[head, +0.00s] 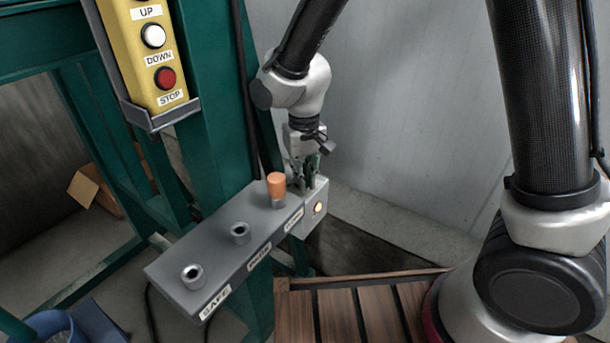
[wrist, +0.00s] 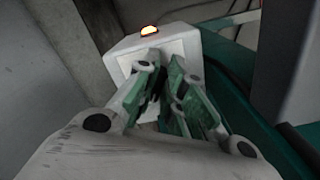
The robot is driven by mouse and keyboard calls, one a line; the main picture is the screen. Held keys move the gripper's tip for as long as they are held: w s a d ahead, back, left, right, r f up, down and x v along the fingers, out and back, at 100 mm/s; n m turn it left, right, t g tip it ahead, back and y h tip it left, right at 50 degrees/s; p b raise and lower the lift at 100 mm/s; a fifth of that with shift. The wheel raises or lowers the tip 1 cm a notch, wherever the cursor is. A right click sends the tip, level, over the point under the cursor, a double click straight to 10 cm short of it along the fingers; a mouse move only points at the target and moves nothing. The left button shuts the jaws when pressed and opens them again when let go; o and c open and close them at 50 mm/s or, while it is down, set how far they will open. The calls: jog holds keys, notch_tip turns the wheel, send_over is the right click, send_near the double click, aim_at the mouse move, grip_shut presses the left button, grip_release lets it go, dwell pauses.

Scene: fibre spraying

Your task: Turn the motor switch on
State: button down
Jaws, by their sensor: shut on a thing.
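The motor switch box (head: 313,211) is a light grey box at the right end of the grey shelf. A small lamp (head: 318,208) glows on its front. In the wrist view the box (wrist: 125,48) is pale, with the lit lamp (wrist: 150,31) at its upper edge. My gripper (head: 307,178) is at the top of the box, pointing down. Its green-padded fingers (wrist: 172,108) are close together in the wrist view, shut on the switch. The switch itself is hidden by the fingers, so its position cannot be seen.
An orange plug (head: 276,186) stands in a shelf socket close left of my gripper. Two empty sockets (head: 240,233) follow along the shelf (head: 212,245). A yellow button box (head: 150,58) hangs on the green frame (head: 212,100). Wooden slats (head: 345,312) lie below.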

jog(key=shift+m, duration=0.4)
jog(key=c, duration=1.5)
grip_release()
jog(key=shift+r, duration=0.15)
notch_tip(320, 180, up, 12)
jog(key=shift+f, duration=0.1)
